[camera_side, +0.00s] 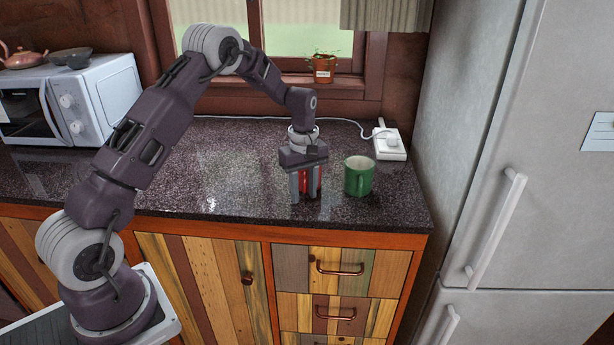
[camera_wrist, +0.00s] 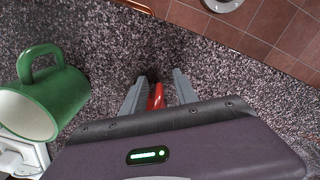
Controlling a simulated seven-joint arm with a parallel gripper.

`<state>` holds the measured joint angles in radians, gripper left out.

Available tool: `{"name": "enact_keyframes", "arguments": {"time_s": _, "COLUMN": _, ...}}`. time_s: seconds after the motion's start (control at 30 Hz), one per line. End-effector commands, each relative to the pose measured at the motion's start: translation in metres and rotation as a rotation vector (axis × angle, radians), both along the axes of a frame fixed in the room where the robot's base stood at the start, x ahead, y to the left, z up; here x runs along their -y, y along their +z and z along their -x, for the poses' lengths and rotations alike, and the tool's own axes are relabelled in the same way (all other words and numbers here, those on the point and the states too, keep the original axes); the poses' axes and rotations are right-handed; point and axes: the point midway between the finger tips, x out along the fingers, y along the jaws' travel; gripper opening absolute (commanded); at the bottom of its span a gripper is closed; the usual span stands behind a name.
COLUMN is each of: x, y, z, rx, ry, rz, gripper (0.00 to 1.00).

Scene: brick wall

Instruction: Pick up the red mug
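The red mug (camera_side: 303,183) stands on the dark counter, largely hidden by my gripper. My gripper (camera_side: 306,197) points down over it from above, with its two fingers around the mug. In the wrist view, my gripper's fingers (camera_wrist: 160,76) are spread apart. A narrow red part of the mug (camera_wrist: 156,97) shows between them, with gaps on both sides. The rest of the mug is hidden under the gripper housing there. I see no lift of the mug off the counter, and contact with the fingers is hard to judge.
A green mug (camera_side: 359,177) stands close to the right of my gripper; it also shows in the wrist view (camera_wrist: 62,93). A white socket box (camera_side: 389,144) is behind it. The counter (camera_side: 225,165) is clear to the left. A fridge (camera_side: 500,150) bounds the right.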

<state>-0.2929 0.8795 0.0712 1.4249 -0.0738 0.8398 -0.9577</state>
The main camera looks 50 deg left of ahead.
Motion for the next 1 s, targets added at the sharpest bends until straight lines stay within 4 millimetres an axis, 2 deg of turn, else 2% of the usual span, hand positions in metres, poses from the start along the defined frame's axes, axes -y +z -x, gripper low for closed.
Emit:
{"name": "enact_keyframes", "arguments": {"time_s": 0.13, "x": 0.0000, "y": 0.0004, "z": -0.0001, "rx": 0.000, "ry": 0.000, "rz": 0.000, "gripper": 0.35}}
{"name": "enact_keyframes", "arguments": {"time_s": 0.3, "x": 0.0001, "y": 0.0007, "z": -0.0001, "rx": 0.000, "ry": 0.000, "rz": 0.000, "gripper": 0.02}}
{"name": "enact_keyframes", "arguments": {"time_s": 0.33, "x": 0.0000, "y": 0.0007, "z": 0.0000, "rx": 0.000, "ry": 0.000, "rz": 0.000, "gripper": 0.00}}
{"name": "enact_keyframes", "arguments": {"time_s": 1.0, "x": 0.0001, "y": 0.0012, "z": -0.0003, "rx": 0.001, "ry": -0.001, "rz": -0.001, "gripper": 0.00}}
